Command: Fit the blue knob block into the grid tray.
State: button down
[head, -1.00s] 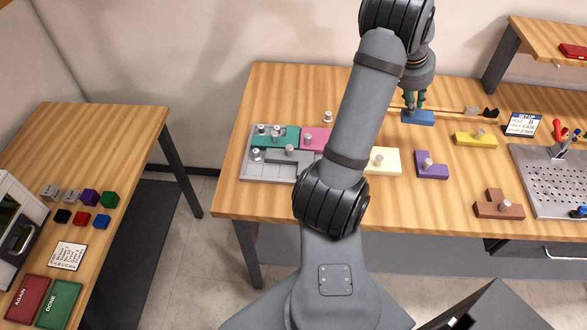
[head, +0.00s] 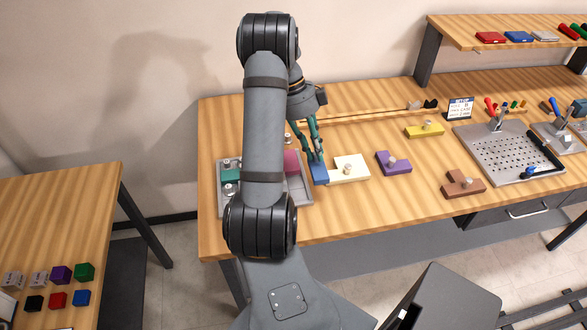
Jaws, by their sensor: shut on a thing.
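The blue knob block (head: 319,174) is in my gripper (head: 316,155), whose teal fingers are shut at its top and hide the knob. The block appears at the right edge of the grey grid tray (head: 304,199), left of the cream block. I cannot tell whether it hangs above the table or touches it. My arm covers the middle of the tray. A teal block (head: 231,174) sits in the tray's left part and a pink block (head: 291,161) in its right part.
A cream block (head: 356,166), a purple block (head: 397,167), a brown block (head: 463,187) and a yellow block (head: 425,131) lie to the right. A perforated metal plate (head: 490,155) is farther right. Bare table lies in front of the cream block.

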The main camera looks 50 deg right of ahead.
jog(key=w+a+f+p, duration=0.1)
jog(key=f, duration=0.1)
jog(key=w+a+f+p, duration=0.1)
jog(key=w+f, duration=0.1)
jog(key=w+a+f+p, duration=0.1)
jog(key=f, duration=0.2)
jog(key=shift+w+a, duration=0.2)
jog(key=shift+w, duration=0.1)
jog(key=shift+f, duration=0.35)
jog(key=shift+f, duration=0.1)
jog(key=c, duration=2.1)
grip_release()
jog(key=o, duration=0.4)
jog(key=shift+o, duration=0.4)
